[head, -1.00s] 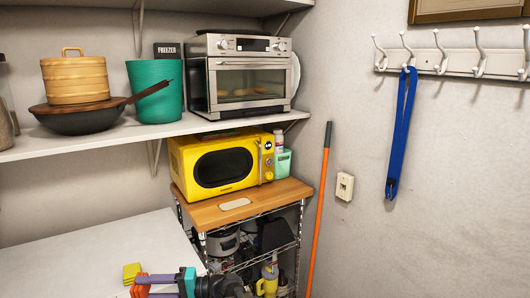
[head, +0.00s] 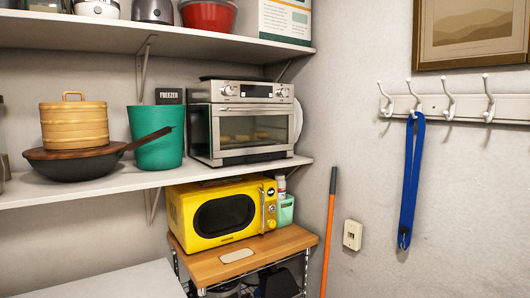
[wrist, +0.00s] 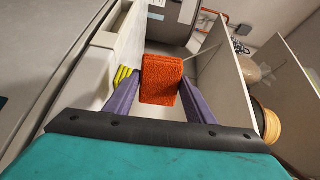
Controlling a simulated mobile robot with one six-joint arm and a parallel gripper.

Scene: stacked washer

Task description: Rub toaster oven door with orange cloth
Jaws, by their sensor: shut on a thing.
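The toaster oven (head: 242,120) is silver and stands on the middle shelf in the head view. Its glass door (head: 252,131) is closed and faces forward, with food visible behind the glass. In the wrist view my gripper (wrist: 160,85) has its two purple fingers shut on the folded orange cloth (wrist: 162,80). The cloth hangs between the fingertips and looks clear of any surface. My gripper and the cloth are out of the head view. The toaster oven cannot be made out in the wrist view.
A teal bin (head: 157,137) and a wok (head: 75,163) with a long handle stand left of the oven. A yellow microwave (head: 222,212) sits on a wooden-topped cart (head: 245,255) below. An orange pole (head: 328,235) leans on the wall. A yellow object (wrist: 122,75) lies near my fingers.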

